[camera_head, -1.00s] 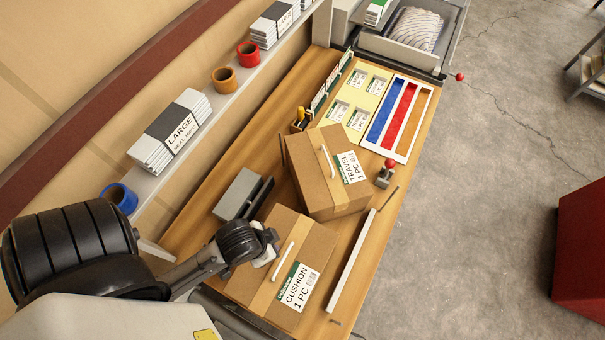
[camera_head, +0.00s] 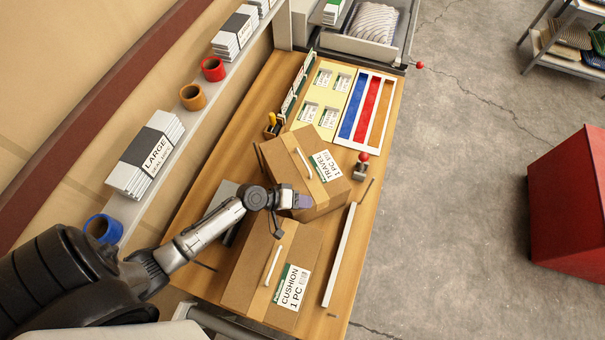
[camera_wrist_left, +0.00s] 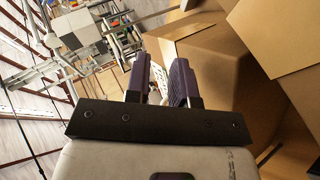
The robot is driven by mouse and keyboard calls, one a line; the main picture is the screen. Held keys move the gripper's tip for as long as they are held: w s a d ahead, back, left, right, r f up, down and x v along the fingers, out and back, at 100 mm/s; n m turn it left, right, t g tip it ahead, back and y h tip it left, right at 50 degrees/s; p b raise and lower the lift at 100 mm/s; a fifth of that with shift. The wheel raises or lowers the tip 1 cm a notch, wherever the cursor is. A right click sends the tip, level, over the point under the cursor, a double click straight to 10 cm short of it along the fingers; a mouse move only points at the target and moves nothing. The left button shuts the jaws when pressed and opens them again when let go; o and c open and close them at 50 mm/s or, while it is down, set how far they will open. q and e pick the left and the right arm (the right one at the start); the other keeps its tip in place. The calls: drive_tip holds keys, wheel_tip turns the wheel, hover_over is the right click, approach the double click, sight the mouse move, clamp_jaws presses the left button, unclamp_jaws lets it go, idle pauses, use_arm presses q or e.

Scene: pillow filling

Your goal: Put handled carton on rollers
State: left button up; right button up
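Two brown cartons with white handles lie on the wooden bench. The TRAVEL carton (camera_head: 331,190) sits turned at the middle of the bench, with its handle (camera_head: 304,164) on top. The CUSHION carton (camera_head: 245,272) is nearer, its handle (camera_head: 273,265) also free. My left gripper (camera_head: 304,202) is over the near-left edge of the TRAVEL carton, apart from both handles. In the left wrist view its two purple-grey fingers (camera_wrist_left: 160,62) stand apart, with no carton or handle clearly held between them. Brown carton faces fill the right of that view. My right gripper is out of view. I cannot make out rollers clearly.
A grey block (camera_head: 218,197) stands behind my left arm. A white bar (camera_head: 339,256) lies along the bench's right edge, near a red-knobbed device (camera_head: 362,166). A shelf with tape rolls (camera_head: 193,97) runs along the wall. A red bin (camera_head: 570,200) stands on the floor.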

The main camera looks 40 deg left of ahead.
sight(303, 159)
use_arm(q)
drive_tip(key=w+a+n+t+y, duration=0.1)
drive_tip(key=w+a+n, duration=0.1)
drive_tip(key=a, duration=0.1)
drive_tip(key=w+a+n+t, duration=0.1)
drive_tip(key=w+a+n, duration=0.1)
drive_tip(key=a, duration=0.2)
drive_tip(key=w+a+n+t+y, duration=0.1)
drive_tip(key=w+a+n+t, duration=0.1)
drive_tip(key=w+a+n, duration=0.1)
drive_tip(key=shift+w+a+r+y, duration=0.1)
drive_tip(key=shift+a+r+y, duration=0.15)
drive_tip(key=shift+a, duration=0.5)
drive_tip(key=shift+w+a+f, duration=0.15)
drive_tip(key=shift+w+f, duration=0.05)
drive_tip(key=shift+w, duration=0.15)
drive_tip(key=shift+b+x, duration=0.45)
drive_tip(key=shift+x, duration=1.7)
clamp_jaws()
drive_tip(key=shift+r, duration=0.1)
